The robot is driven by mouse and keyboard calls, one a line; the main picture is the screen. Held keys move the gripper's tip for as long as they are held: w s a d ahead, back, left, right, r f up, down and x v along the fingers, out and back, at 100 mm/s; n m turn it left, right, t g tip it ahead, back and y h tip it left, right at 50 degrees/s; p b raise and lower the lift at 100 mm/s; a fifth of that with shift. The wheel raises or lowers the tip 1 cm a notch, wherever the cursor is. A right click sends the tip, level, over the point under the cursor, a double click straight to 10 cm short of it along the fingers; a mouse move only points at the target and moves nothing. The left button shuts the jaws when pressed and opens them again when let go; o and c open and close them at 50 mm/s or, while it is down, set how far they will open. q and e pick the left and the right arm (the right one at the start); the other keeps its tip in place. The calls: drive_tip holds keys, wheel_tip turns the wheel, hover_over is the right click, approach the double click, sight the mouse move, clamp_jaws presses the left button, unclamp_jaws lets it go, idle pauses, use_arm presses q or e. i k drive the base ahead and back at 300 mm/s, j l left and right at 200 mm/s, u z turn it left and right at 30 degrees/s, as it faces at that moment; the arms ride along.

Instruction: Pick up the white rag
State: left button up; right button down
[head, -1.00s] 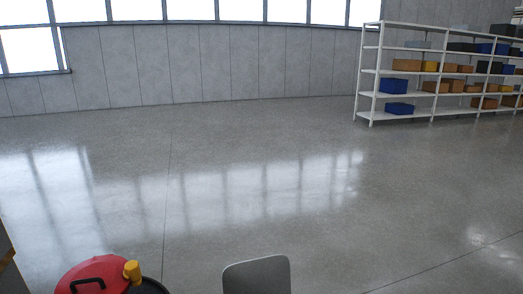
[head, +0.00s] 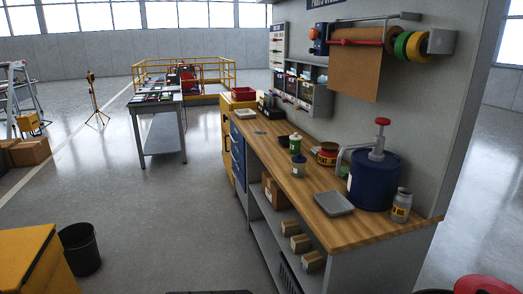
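A small pale, flat item (head: 245,114) lies near the far end of the wooden workbench top (head: 305,205). It may be the white rag, but it is too small to tell for sure. No other white cloth shows clearly. Neither of my grippers is in the head view.
The bench holds a grey tray (head: 333,203), a blue drum with a pump (head: 374,180), a bottle (head: 401,206) and several small containers. A black bin (head: 80,248) and a yellow cabinet (head: 22,262) stand at left. The floor (head: 165,225) between them and the bench is clear.

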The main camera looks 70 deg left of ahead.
sight(315, 150)
drive_tip(key=u, duration=1.9)
